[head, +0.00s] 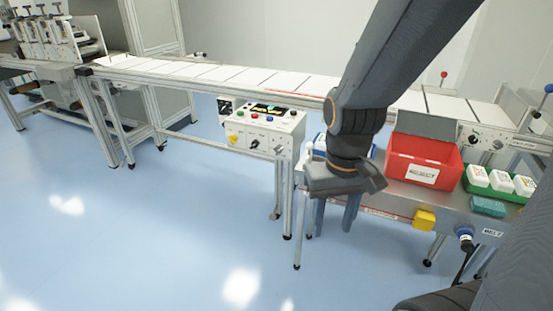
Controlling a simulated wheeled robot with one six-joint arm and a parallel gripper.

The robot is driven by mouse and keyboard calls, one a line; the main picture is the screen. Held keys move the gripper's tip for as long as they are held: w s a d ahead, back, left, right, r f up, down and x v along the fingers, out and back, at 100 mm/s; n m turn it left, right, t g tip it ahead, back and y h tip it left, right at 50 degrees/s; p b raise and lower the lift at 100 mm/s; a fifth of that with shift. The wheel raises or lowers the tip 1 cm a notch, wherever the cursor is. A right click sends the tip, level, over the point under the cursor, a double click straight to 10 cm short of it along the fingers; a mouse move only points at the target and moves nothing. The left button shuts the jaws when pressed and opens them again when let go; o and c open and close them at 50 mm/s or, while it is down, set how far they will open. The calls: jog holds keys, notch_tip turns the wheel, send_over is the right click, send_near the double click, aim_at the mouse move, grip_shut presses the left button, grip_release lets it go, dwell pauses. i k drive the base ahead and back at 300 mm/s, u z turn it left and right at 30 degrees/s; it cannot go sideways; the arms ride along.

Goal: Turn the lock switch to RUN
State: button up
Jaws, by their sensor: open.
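A white control box (264,132) hangs at the front of the conveyor, left of my gripper. It has several coloured buttons on top and a yellow part (233,140) on its front. A dark rotary switch (254,143) is on that front face. Its label and position are too small to read, and I cannot tell if it is the lock switch. My gripper (335,212) points down to the right of the box, clear of it. Its two fingers are apart, with nothing seen between them.
A red bin (420,161) and a green tray (510,192) with white bottles stand on a metal bench at right. A yellow block (424,220) is on its front edge. More knobs (473,140) are on the right conveyor side. The blue floor at left is clear.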

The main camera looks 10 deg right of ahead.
aim_at(233, 138)
jog(key=k, duration=1.15)
jog(key=u, duration=0.7)
jog(key=i, duration=1.65)
jog(key=z, duration=0.6)
